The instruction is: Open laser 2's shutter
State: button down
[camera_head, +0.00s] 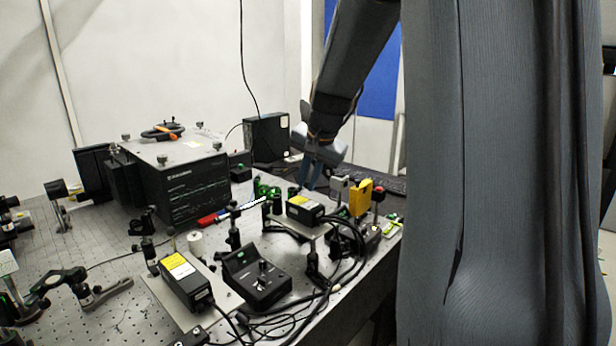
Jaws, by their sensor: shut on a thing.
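Two black laser boxes with yellow labels stand on the bench: a near one (186,281) at lower middle and a far one (305,210) below my gripper. I cannot read which is laser 2. My gripper (304,186) reaches down from the upper right, its blue-grey fingers at the back end of the far laser. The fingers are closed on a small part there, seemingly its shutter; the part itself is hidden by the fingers. I cannot tell the shutter's position.
A black control box (256,279) with knobs stands between the lasers, with loose cables (345,262) around it. A large black spectrometer box (180,185) stands at back left.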

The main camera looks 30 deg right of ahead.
jog(key=c, duration=1.8)
grip_release()
jog(key=b+v, duration=0.1)
jog(key=v, duration=0.6)
jog(key=shift+s+r, duration=0.2)
jog(key=shift+r, duration=0.15)
